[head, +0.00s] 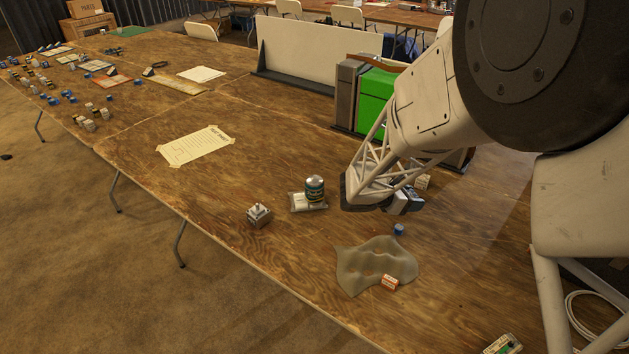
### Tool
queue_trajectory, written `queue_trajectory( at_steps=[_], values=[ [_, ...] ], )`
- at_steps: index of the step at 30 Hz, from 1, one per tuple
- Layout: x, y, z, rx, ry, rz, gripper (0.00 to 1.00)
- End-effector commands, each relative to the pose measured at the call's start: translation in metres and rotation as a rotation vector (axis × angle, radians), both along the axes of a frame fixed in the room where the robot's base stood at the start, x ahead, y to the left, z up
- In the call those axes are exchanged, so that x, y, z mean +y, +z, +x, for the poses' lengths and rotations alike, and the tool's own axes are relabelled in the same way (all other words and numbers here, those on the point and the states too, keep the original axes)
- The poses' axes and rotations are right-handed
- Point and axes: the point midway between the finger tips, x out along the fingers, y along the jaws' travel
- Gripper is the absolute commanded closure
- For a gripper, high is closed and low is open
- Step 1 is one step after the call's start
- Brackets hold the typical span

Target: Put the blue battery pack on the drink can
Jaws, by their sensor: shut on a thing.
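The drink can (315,189) is dark with a light top. It stands upright on or against a flat pale packet (298,202) near the middle of the table. My gripper (393,205) is to the right of the can, low over the table, and apart from it. It is shut on a dark blue and whitish block, which looks like the blue battery pack (413,197). My gripper and arm hide part of the pack. Whether the pack is clear of the table is hard to tell.
A grey metal part (258,214) stands left of the can. A small blue cylinder (399,229), a crumpled cloth (362,262) and an orange-white battery (390,282) are in front. A green box (376,95) stands behind. The table left of the can is mostly clear.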

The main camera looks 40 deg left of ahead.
Motion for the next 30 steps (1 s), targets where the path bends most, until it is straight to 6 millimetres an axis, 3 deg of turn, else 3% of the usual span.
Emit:
queue_trajectory(
  at_steps=[3,18,24,30],
  values=[
    [0.029,0.003,-0.014,0.0,0.039,0.001,0.82],
    [0.139,0.014,-0.085,0.002,0.19,0.002,0.82],
    [0.17,0.017,-0.11,0.003,0.236,0.002,0.82],
    [0.185,0.018,-0.124,0.004,0.26,0.001,0.82]
  ],
)
